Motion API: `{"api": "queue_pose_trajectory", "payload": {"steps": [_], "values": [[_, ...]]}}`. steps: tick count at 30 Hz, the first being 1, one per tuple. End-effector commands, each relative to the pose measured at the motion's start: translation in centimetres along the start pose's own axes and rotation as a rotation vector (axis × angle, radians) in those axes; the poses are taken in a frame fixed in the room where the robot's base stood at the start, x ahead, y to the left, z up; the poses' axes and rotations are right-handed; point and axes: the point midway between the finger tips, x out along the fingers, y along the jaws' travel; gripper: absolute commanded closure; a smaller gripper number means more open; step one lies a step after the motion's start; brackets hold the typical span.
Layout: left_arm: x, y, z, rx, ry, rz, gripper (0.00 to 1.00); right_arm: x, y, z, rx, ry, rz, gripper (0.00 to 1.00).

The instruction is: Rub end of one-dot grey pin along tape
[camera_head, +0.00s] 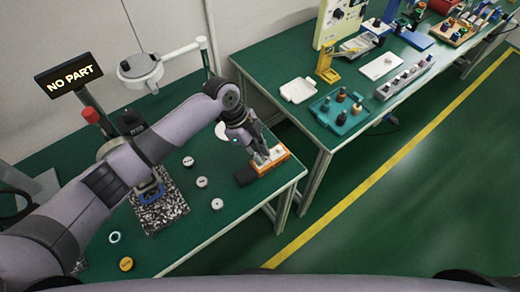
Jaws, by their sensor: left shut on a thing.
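My left gripper (262,158) reaches over the right end of the green bench and points down. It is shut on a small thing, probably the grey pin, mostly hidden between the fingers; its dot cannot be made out. Right under the fingertips lies an orange block with a pale top (274,165), which seems to carry the tape. A dark piece (245,177) sits at its left end. Whether the pin touches the pale strip cannot be told. My right gripper is not in view.
Several small round white pieces, one of them here (201,182), lie left of the block. A speckled plate (162,212), a yellow round piece (126,264) and a NO PART sign (69,75) are further left. A second bench (333,130) stands right, beyond a gap.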

Motion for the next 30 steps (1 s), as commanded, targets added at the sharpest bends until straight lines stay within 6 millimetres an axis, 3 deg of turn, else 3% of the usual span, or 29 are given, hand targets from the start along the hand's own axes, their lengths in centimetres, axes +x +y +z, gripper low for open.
{"api": "queue_pose_trajectory", "payload": {"steps": [30], "values": [[-0.4,1.2,0.7,0.000,0.000,0.000,1.00,-1.1,0.0,-0.1,0.000,-0.001,0.000,0.66]]}}
